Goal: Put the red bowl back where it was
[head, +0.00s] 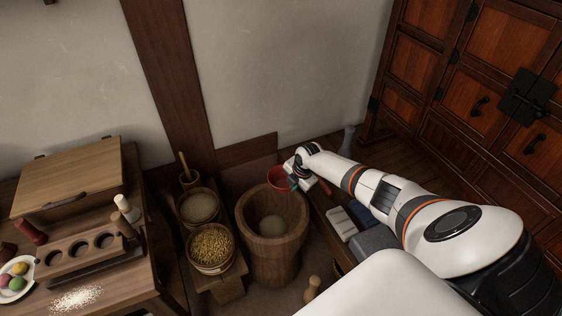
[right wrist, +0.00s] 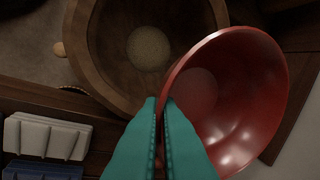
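The red bowl (head: 277,178) is at the end of my right arm, above the back right rim of the large wooden mortar (head: 270,250). My right gripper (head: 293,182) is at the bowl's right side. In the right wrist view, the teal fingers (right wrist: 164,103) are close together with the wall of the red bowl (right wrist: 245,90) pinched between them. The bowl appears tilted and its visible inside looks empty. It partly covers the mortar in that view. My left gripper is not in view.
A low bench (head: 318,198) right of the mortar carries white blocks (head: 341,223) and a grey-blue block. Left are a basket of grain (head: 211,246) and another tub (head: 199,207). A worktable (head: 110,268) stands far left, a cabinet (head: 480,90) at right.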

